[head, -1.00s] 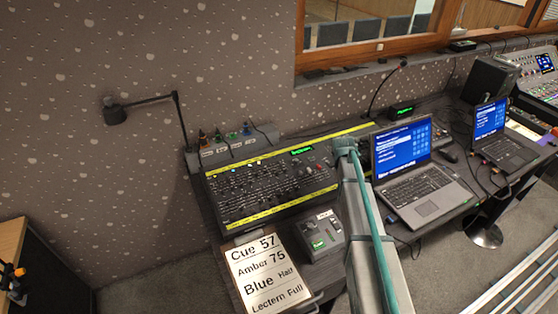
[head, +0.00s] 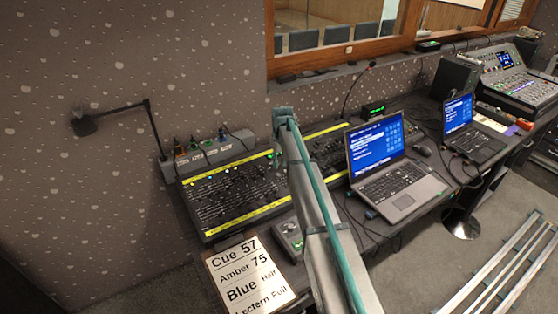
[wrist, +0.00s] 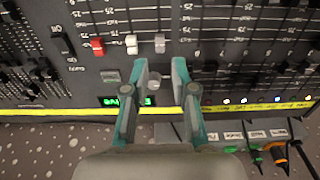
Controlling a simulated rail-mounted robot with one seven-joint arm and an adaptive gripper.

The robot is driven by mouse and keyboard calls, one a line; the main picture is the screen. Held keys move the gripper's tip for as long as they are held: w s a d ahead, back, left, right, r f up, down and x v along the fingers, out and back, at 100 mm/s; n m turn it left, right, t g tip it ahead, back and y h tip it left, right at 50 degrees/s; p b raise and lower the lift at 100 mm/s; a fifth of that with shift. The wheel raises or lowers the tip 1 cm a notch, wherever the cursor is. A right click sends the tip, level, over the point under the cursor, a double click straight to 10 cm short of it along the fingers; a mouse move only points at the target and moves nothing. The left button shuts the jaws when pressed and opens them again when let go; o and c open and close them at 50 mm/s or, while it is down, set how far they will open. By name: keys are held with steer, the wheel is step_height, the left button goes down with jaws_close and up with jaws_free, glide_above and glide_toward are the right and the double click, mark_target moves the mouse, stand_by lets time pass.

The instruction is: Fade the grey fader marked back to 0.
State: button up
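The lighting desk (head: 215,225) is a dark console with rows of faders and yellow label strips. In the wrist view, three coloured fader caps stand in a row: a red one (wrist: 97,44), a white one (wrist: 131,43) and a light grey one (wrist: 160,42). I cannot read any label "back". My gripper (wrist: 160,70) is open, its two teal-and-grey fingers apart, with nothing held between them. Its tips lie just below the grey cap in the picture; I see no contact. In the head view my arm hides part of the desk.
A cue sheet (head: 248,278) lies in front of the desk. A small device (head: 289,238) and an open laptop (head: 392,185) stand to the right. In the wrist view, black fader caps (wrist: 205,66) and coloured plugs (wrist: 275,150) lie near the fingers.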

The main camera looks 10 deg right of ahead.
mark_target(279, 175)
steer(key=shift+w+a+f+b, duration=0.15)
steer(key=shift+f+b, duration=0.45)
steer(key=shift+f, duration=1.05)
steer(key=shift+w+f+b, duration=0.1)
steer(key=shift+f+b, duration=0.45)
steer(key=shift+f, duration=1.05)
jaws_close()
steer(key=shift+s+d+f, duration=0.1)
steer(key=shift+s+d, duration=0.25)
steer(key=shift+s, duration=0.6)
steer(key=shift+s+d+f, duration=0.1)
steer(key=shift+s+d, duration=0.3)
steer(key=shift+s, duration=0.5)
steer(key=shift+s+d+f, duration=0.1)
steer(key=shift+s+d, duration=0.25)
steer(key=shift+s, duration=0.6)
jaws_free()
steer(key=shift+r, duration=0.2)
